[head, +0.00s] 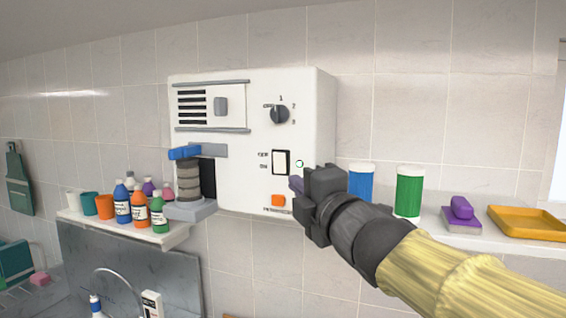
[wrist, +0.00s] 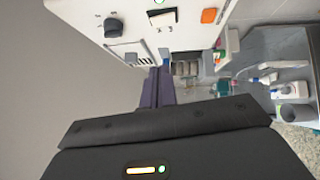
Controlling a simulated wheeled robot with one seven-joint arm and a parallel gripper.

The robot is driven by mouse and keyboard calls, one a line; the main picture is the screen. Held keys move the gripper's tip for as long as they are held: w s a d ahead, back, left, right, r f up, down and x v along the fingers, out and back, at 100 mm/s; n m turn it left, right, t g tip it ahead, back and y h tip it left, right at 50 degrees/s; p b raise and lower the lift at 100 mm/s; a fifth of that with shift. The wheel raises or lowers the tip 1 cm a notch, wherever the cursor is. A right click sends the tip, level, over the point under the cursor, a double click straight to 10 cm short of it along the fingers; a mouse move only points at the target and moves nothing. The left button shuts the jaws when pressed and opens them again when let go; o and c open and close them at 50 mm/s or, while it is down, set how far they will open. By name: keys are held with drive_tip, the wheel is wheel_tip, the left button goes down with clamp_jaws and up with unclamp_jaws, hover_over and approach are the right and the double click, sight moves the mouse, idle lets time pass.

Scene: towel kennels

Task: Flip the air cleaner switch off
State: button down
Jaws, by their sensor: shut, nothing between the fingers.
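The air cleaner (head: 235,185) is a white box on the tiled wall. Its switch (head: 281,162) is a white rocker in a black frame on the front, with small labels to its left. The switch also shows in the wrist view (wrist: 162,17), near the top. My gripper (head: 296,185) is shut and empty, just right of and below the switch in the head view. Its purple fingers (wrist: 157,88) point toward the box in the wrist view. I cannot tell whether the fingertips touch the front.
A dark dial (head: 280,114) sits above the switch and an orange button (head: 278,200) below it. A left shelf (head: 150,235) holds several bottles. Blue (head: 361,183) and green (head: 408,192) canisters, a purple brush (head: 461,212) and a yellow tray (head: 525,222) stand on the right.

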drive_tip(key=p, duration=0.5)
approach(275, 158)
drive_tip(key=w+a, duration=0.3)
drive_tip(key=shift+w+d+r+p, duration=0.2)
drive_tip(key=shift+w+r+p, duration=0.3)
drive_tip(key=shift+p, duration=0.3)
drive_tip(key=shift+w+f+p, duration=0.1)
drive_tip(key=shift+w+p, duration=0.35)
drive_tip(key=shift+w, duration=0.1)
drive_tip(key=shift+d, duration=0.1)
